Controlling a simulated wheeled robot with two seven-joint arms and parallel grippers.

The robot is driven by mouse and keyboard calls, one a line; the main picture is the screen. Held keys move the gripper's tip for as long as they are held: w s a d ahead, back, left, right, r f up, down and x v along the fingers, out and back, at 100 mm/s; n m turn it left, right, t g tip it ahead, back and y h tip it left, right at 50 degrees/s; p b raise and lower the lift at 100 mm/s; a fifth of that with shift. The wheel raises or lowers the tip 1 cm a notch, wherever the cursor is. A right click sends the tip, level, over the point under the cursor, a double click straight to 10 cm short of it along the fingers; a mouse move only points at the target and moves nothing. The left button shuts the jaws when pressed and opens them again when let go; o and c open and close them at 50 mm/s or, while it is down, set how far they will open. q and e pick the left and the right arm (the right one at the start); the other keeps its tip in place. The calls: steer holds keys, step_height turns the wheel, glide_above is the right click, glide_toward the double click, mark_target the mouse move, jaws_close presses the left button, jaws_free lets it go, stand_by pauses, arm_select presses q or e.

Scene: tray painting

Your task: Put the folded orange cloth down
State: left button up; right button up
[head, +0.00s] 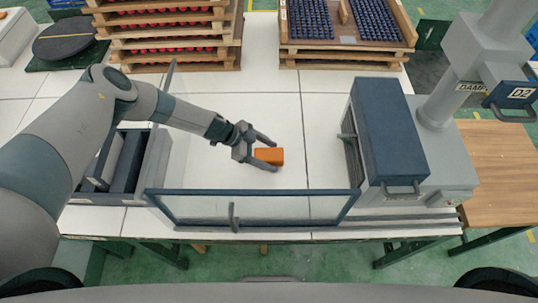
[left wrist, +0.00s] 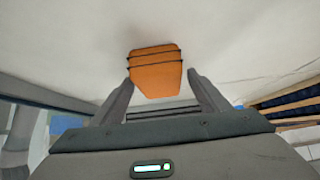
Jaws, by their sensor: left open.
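The folded orange cloth (head: 269,156) is a small block with dark lines between its folds, on the white table top in the middle of the head view. My left gripper (head: 270,153) is open at the cloth, with one finger behind it and one in front. In the left wrist view the cloth (left wrist: 155,72) shows just beyond and between the two spread fingertips (left wrist: 160,82). A slight gap shows beside the fingers, and I cannot tell whether either one touches it. My right gripper is not in view.
A low framed glass panel (head: 252,207) stands along the table's front edge. A dark blue-lidded box (head: 393,130) stands right of the cloth, and an open bin (head: 155,165) stands left. Stacked wooden trays (head: 170,45) and a tray of dark pieces (head: 345,48) fill the back. White table around the cloth is clear.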

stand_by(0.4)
arm_select(q)
steer(key=c, duration=1.2)
steer(key=shift+r, duration=0.2)
steer(key=shift+r+b, duration=0.35)
steer(key=shift+r, duration=0.15)
steer(key=r, duration=0.2)
steer(key=r+b, duration=0.1)
steer(key=shift+s+d, duration=0.25)
steer(key=shift+s, duration=0.05)
steer(key=s+d+r+b, duration=0.1)
steer(key=s+d+r, duration=0.1)
steer(key=s+d+r+b, duration=0.1)
steer(key=s+d+r, duration=0.1)
steer(key=s, duration=0.1)
steer(key=s+d+r+b, duration=0.1)
steer(key=s+d+r, duration=0.1)
steer(key=s+d, duration=0.1)
steer(key=shift+s+d+r, duration=0.1)
steer(key=shift+r, duration=0.2)
